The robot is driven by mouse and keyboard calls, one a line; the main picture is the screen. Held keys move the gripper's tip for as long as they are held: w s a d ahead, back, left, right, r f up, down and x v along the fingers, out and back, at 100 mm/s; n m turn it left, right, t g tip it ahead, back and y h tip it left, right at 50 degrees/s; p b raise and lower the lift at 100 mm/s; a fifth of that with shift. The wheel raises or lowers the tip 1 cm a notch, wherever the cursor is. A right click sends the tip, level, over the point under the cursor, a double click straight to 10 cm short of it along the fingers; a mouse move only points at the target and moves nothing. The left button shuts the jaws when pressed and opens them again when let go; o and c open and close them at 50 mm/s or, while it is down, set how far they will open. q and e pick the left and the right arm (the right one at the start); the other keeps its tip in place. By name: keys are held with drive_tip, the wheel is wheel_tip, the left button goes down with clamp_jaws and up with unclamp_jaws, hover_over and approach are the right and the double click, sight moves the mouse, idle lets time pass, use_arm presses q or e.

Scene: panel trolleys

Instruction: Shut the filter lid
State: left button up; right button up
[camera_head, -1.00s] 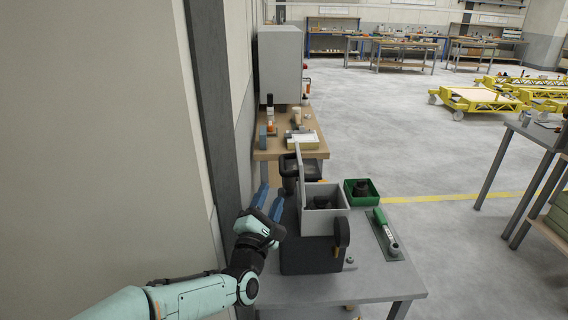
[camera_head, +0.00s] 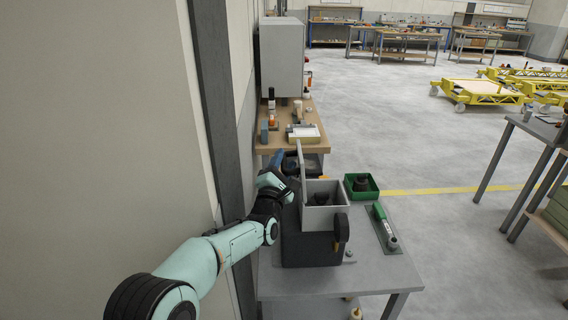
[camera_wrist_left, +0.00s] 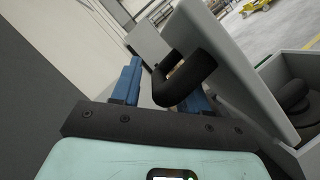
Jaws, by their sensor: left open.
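The filter lid (camera_head: 299,160) is a light grey panel standing upright, open, at the left edge of the grey filter box (camera_head: 318,218). In the left wrist view the lid (camera_wrist_left: 222,62) is large and tilted, with a black bar handle (camera_wrist_left: 188,80) on its outer face. My left gripper (camera_head: 278,158) is on the lid's left, outer side. In the left wrist view its blue fingers (camera_wrist_left: 157,72) are open, and the handle lies across the right finger; I cannot tell whether they touch. A dark part (camera_wrist_left: 291,96) sits inside the open box. My right gripper is not in view.
A green bin (camera_head: 361,194) and a green-handled tool (camera_head: 384,228) stand right of the box on the grey table (camera_head: 330,281). A wall with a dark post (camera_head: 222,130) is close on the left. A wooden bench (camera_head: 316,128) stands behind.

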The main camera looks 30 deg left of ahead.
use_arm(q)
clamp_jaws()
